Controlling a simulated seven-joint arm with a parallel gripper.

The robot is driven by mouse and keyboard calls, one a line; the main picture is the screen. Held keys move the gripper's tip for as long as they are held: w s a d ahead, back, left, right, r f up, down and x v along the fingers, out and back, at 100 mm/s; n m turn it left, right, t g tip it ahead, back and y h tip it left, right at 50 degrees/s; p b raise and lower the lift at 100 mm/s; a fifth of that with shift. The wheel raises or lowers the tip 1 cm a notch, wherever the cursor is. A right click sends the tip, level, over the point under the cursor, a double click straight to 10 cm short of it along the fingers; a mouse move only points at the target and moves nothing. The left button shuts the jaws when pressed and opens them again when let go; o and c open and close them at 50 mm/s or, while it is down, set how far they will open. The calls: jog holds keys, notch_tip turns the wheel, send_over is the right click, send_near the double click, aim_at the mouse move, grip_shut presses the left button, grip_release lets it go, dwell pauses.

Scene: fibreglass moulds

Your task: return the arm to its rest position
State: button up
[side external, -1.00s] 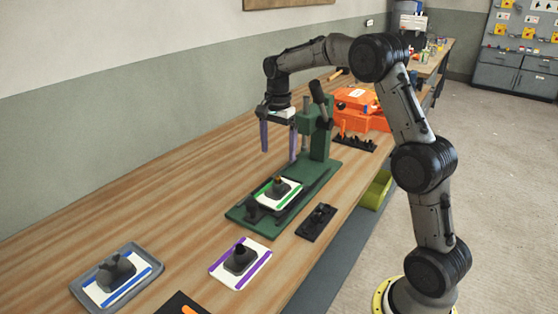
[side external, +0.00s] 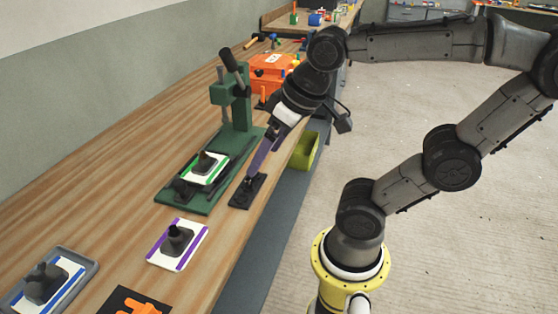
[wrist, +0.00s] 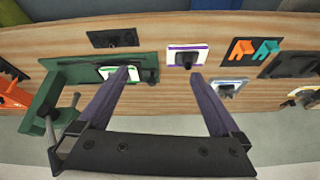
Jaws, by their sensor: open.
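My gripper (side external: 252,172) is open, with two long purple fingers pointing down and to the left. It hangs near the bench's front edge, in front of the green press (side external: 238,108), and its fingertips overlap a small black plate (side external: 240,201) in the picture. I cannot tell its exact height. In the wrist view my gripper (wrist: 159,76) has its fingers spread wide with nothing held between them. My arm is bent, with its elbow out to the right over the floor.
A green-edged white plate (side external: 217,168) with a dark mould lies on the press base. A purple-edged plate (side external: 186,251) and a grey tray (side external: 92,268) lie nearer. An orange case (side external: 268,68) stands behind. Floor (side external: 470,240) at right is open.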

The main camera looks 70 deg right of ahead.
jog(key=shift+s+a+f+n, duration=0.15)
jog(key=shift+s+f+n, duration=0.25)
jog(key=shift+s, duration=0.2)
jog(key=shift+s+a+f+n, duration=0.15)
jog(key=shift+s+f+n, duration=0.25)
jog(key=shift+s, duration=0.2)
jog(key=shift+r, duration=0.1)
